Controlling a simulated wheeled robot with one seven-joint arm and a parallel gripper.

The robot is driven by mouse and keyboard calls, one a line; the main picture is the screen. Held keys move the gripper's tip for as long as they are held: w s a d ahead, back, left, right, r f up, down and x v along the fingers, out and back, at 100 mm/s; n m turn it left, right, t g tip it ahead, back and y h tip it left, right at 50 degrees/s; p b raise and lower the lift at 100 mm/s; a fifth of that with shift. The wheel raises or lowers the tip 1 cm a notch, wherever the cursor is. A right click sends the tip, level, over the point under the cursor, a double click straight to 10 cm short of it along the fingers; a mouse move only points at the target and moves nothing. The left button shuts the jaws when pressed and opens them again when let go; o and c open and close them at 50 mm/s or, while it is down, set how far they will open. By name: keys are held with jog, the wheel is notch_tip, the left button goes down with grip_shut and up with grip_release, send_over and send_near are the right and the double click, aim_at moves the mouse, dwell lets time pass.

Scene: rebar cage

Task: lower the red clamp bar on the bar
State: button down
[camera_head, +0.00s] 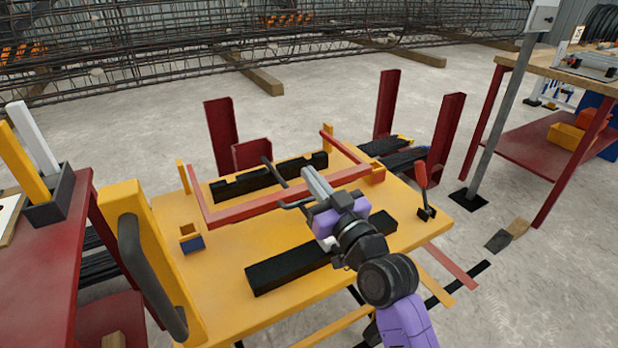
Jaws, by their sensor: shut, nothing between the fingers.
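The red clamp bar (260,208) is a U-shaped red frame above the yellow table (215,285). Its long front rail runs from lower left to upper right, with side arms reaching back. A black notched block (240,184) lies behind that rail and a plain black block (290,268) in front. A thin dark bar (274,172) crosses near the rail's middle; part of it is hidden by my gripper. My gripper (309,174), with grey fingers and a purple body, is shut and empty. Its fingers overlap the rail in the picture; I cannot tell whether they touch.
A red-handled lever (421,176) stands at the table's right edge. A yellow post with a grey handle (140,265) rises at the left front. Red uprights (221,135) stand behind. A small blue-and-yellow box (192,243) sits on the table's left. Bare yellow surface lies around it.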

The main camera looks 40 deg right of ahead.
jog(key=shift+s+a+f+b, duration=0.1)
jog(key=shift+s+f+b, duration=0.1)
jog(key=shift+f+b, duration=0.55)
jog(key=shift+s+a+f+b, duration=0.15)
jog(key=shift+f+b, duration=0.35)
jog(key=shift+f, duration=0.45)
jog(key=shift+d, duration=0.1)
